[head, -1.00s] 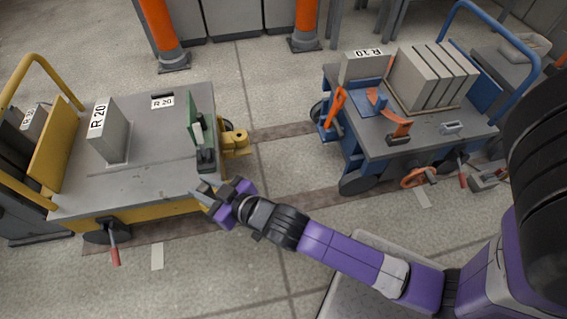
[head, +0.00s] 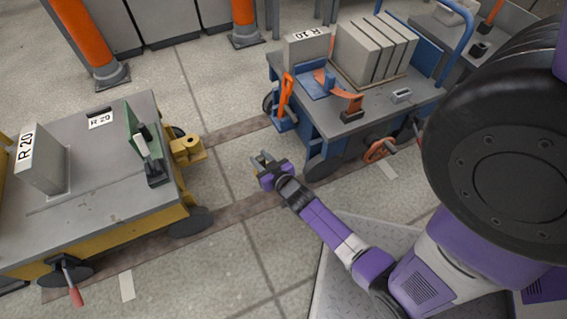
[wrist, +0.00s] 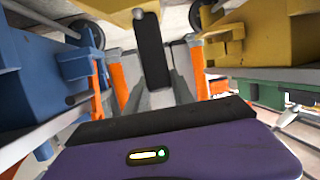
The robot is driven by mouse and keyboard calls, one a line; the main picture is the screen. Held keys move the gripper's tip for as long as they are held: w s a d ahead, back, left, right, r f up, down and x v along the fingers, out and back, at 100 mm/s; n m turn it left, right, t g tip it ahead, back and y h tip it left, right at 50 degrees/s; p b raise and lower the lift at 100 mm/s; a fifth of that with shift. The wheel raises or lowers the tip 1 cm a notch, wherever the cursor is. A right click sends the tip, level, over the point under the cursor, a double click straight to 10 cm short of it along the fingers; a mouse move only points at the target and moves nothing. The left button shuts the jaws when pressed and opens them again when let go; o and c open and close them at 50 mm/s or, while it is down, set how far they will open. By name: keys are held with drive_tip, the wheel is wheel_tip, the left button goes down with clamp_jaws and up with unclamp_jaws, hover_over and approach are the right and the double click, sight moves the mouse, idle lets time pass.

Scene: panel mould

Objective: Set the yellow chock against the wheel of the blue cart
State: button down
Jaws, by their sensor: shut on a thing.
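The blue cart (head: 345,130) stands at the upper right with a dark near wheel (head: 323,166) under its left end. My gripper (head: 262,163) is low over the floor between the carts, left of that wheel and apart from it. It is shut on the yellow chock. In the wrist view, a yellow piece with a black strip, which appears to be the chock (wrist: 108,8), shows at the top by the grey fingers. In the head view the chock is mostly hidden by the fingers. The blue cart also shows at left in the wrist view (wrist: 30,75).
A yellow cart (head: 90,215) with a grey deck stands at left, its yellow coupling (head: 187,150) facing the gap. A red-handled lever (head: 72,284) sticks out near its wheel. An orange lever (head: 286,92) and hitch are on the blue cart's left end. Floor between carts is clear.

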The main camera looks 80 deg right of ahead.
drive_tip(key=shift+m+g+h, duration=0.9)
drive_tip(key=s+d+f, duration=0.1)
drive_tip(key=s, duration=0.1)
drive_tip(key=s+d+f, duration=0.2)
drive_tip(key=s+d+f+b, duration=0.1)
drive_tip(key=s+f, duration=0.1)
drive_tip(key=shift+s+d+f, duration=0.15)
drive_tip(key=shift+s+d, duration=0.15)
drive_tip(key=shift+s, duration=0.1)
wheel_tip(320, 180, down, 9)
drive_tip(key=b, duration=0.7)
drive_tip(key=shift+b, duration=0.4)
drive_tip(key=shift+f, duration=0.45)
drive_tip(key=c, duration=1)
unclamp_jaws()
drive_tip(key=shift+a+f, duration=0.1)
drive_tip(key=shift+p+v, duration=1.7)
drive_tip(key=shift+v, duration=2.2)
